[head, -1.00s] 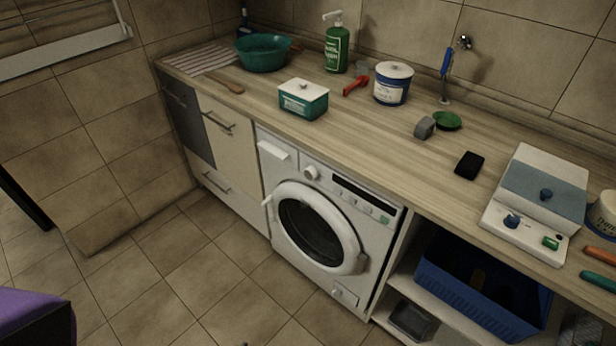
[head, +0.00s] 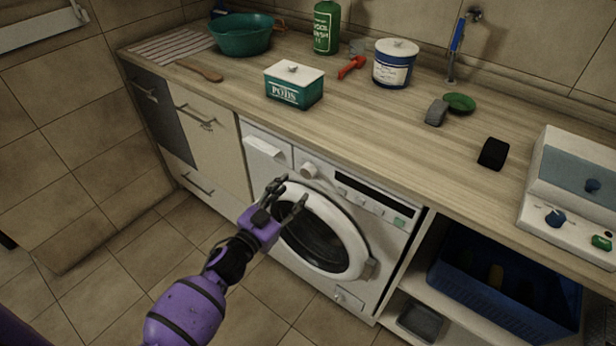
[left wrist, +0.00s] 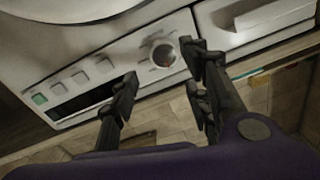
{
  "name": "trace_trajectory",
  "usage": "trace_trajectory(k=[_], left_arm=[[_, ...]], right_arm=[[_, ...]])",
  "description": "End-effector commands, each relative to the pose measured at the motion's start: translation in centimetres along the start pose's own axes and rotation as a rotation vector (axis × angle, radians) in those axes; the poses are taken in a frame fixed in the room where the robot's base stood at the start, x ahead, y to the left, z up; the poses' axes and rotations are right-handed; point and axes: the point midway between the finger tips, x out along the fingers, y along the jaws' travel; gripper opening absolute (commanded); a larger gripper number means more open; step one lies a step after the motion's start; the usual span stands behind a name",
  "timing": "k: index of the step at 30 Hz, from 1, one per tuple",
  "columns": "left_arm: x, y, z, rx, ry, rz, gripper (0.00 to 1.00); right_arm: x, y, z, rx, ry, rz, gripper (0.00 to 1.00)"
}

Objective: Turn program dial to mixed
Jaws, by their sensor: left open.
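The washing machine (head: 273,147) is white and stands under the worktop. Its program dial (head: 308,170) is a round pale knob at the left of the control panel, beside the detergent drawer. The dial also shows in the left wrist view (left wrist: 163,54), just beyond the fingers; its setting is too small to read. My left gripper (head: 286,190) is open and empty, in front of the upper part of the round door (head: 358,222), below the dial. In the left wrist view my left gripper (left wrist: 160,85) has its fingers spread to either side below the dial, apart from it. My right gripper is out of view.
The wooden worktop (head: 400,130) overhangs the panel. It bears a pods box (head: 295,92), a blue and white tub (head: 392,72), a black block (head: 493,153) and a white appliance (head: 535,212). A blue crate (head: 480,290) sits on the shelf at right.

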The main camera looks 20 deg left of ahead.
Motion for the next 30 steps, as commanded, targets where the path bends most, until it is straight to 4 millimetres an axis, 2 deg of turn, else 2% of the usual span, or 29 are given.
trace_trajectory(k=[6, 12, 23, 24, 30], left_arm=[[3.6, 0.0, -0.1, 0.0, 0.002, -0.001, 0.43], [6.2, 0.0, 0.0, 0.0, 0.0, -0.002, 0.43], [7.0, 0.0, 0.0, 0.001, -0.002, -0.002, 0.43], [7.0, 0.0, 0.0, 0.001, -0.002, -0.002, 0.42], [7.0, 0.1, 0.0, 0.001, -0.001, -0.001, 0.16]], right_arm=[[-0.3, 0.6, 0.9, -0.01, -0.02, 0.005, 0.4], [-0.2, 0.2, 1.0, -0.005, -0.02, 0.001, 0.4], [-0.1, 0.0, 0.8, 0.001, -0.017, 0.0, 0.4], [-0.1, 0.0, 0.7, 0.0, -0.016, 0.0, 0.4], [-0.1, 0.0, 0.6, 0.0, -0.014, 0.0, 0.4]])
